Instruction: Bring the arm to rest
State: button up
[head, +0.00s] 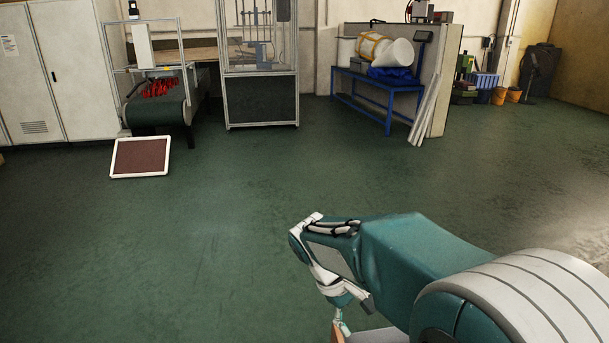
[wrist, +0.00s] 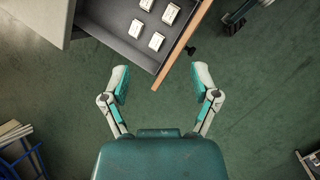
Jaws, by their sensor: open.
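My arm reaches in from the lower right of the head view, bent, with its wrist hanging downward. My gripper (wrist: 162,78) is open and empty in the wrist view, its two teal-padded fingers spread wide apart. In the head view only part of the gripper (head: 341,322) shows, near the bottom edge. Just past the fingertips in the wrist view is an open grey drawer (wrist: 110,42) with a wooden front (wrist: 183,42). Several small white boxes (wrist: 155,41) lie in it. I cannot tell the height between fingertips and drawer.
Green floor (head: 220,240) is clear ahead and left. A conveyor (head: 158,112) with red items, a framed glass cabinet (head: 260,100) and a blue bench (head: 375,90) stand at the back. A white-framed brown panel (head: 140,157) leans near the conveyor.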

jog(key=s+d+r+m+t+y, duration=0.2)
jog(key=s+r+m+t, duration=0.1)
jog(key=s, duration=0.4)
jog(key=s+d+r+m+t+y, duration=0.3)
jog(key=s+r+m+t, duration=0.1)
jog(key=s, duration=0.4)
jog(key=shift+s+d+r, duration=0.25)
jog(key=shift+d+r, duration=0.05)
jog(key=shift+r, duration=0.45)
